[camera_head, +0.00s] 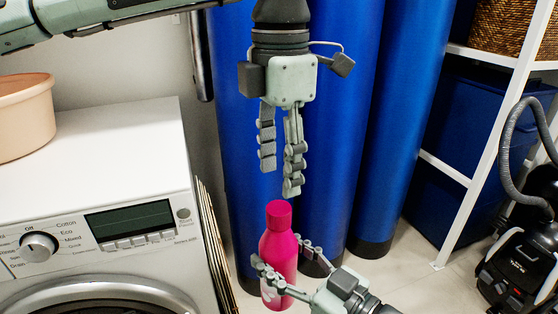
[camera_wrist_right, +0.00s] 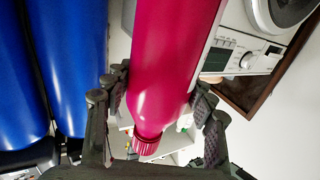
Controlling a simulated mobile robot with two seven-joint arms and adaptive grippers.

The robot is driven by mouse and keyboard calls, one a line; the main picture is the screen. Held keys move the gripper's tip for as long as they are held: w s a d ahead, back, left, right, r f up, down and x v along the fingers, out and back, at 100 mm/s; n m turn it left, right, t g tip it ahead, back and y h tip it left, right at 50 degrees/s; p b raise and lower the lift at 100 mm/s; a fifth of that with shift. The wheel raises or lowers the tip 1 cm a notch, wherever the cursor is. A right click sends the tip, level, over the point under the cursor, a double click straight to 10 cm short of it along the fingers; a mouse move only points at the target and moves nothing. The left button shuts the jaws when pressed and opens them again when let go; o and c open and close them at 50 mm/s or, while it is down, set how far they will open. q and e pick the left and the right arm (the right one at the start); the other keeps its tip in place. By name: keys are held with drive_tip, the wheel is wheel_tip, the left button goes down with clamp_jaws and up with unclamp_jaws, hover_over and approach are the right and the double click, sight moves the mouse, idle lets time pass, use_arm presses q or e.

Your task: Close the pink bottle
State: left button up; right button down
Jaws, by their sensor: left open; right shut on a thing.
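The pink bottle (camera_head: 276,248) is upright in the head view, between the washing machine and the blue vessels. A pink cap (camera_head: 278,213) sits on its top; I cannot tell how tightly. My right gripper (camera_head: 281,252) is shut around the bottle's body, with one finger on each side. In the right wrist view the bottle (camera_wrist_right: 172,60) runs between the fingers of this gripper (camera_wrist_right: 160,92), and its ridged cap (camera_wrist_right: 147,146) shows at the bottom. My left gripper (camera_head: 279,180) points down, open and empty, just above the cap. The bottle's lower end is partly hidden.
A white washing machine (camera_head: 95,165) stands at the left, with a peach tub (camera_head: 25,118) on it. Tall blue vessels (camera_head: 335,130) stand close behind the grippers. A white shelf (camera_head: 480,165) and a black vacuum cleaner (camera_head: 515,265) are at the right. Some floor (camera_head: 405,265) is clear.

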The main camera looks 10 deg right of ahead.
sight(279, 207)
use_arm(q)
drive_tip(key=n, duration=0.3)
drive_tip(key=shift+r, duration=0.25)
drive_tip(key=shift+f, duration=4.05)
clamp_jaws()
drive_tip(key=shift+o, duration=0.7)
unclamp_jaws()
wheel_tip(279, 207, up, 12)
